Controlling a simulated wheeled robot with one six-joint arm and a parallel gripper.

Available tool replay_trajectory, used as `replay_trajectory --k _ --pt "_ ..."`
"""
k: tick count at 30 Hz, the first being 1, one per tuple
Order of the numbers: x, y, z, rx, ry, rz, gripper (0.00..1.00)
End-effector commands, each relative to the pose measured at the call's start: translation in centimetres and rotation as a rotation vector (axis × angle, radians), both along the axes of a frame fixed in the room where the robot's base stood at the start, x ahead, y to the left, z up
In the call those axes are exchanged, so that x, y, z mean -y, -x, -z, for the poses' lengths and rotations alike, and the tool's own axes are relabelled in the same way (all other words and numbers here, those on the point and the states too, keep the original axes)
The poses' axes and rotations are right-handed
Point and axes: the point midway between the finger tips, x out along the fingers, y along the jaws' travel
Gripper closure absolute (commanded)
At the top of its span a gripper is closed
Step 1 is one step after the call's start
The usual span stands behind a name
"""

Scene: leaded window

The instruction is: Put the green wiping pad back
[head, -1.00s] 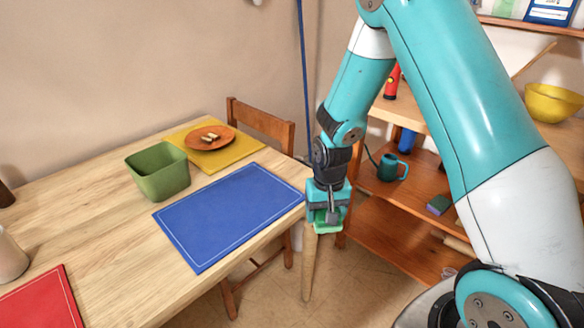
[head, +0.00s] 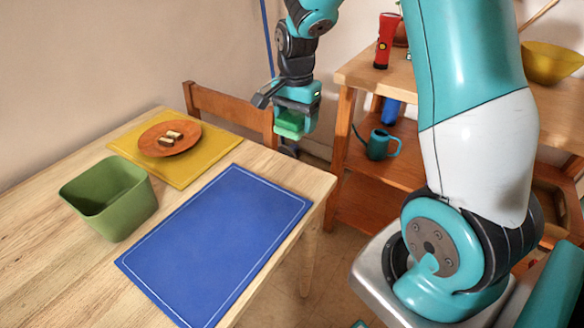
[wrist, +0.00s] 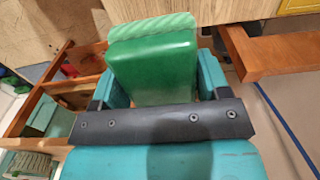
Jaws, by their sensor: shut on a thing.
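The green wiping pad (head: 290,124) is held in my gripper (head: 294,112), beyond the far right corner of the table and in front of the wooden chair. In the wrist view the pad (wrist: 152,62) sits between the two teal fingers of my gripper (wrist: 155,75), with a paler striped layer along its far edge. The gripper is shut on it. The pad looks clear of the table and touches nothing else that I can see.
The table holds a blue mat (head: 220,243), a green bin (head: 112,205) and an orange plate (head: 169,138) on a yellow mat (head: 205,160). A chair (head: 228,112) stands behind it. A shelf unit (head: 343,150) on the right holds a teal watering can (head: 377,145) and red flashlight (head: 386,42).

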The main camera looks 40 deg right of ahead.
Motion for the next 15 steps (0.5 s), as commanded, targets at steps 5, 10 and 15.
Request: replay_trajectory --k 5,10,15 --pt "0.0 0.1 5.4 -0.007 -0.002 -0.001 0.56" --pt "-0.1 0.1 9.3 -0.004 -0.001 -0.002 0.56" --pt "-0.1 0.0 11.0 0.0 0.0 -0.004 0.56"
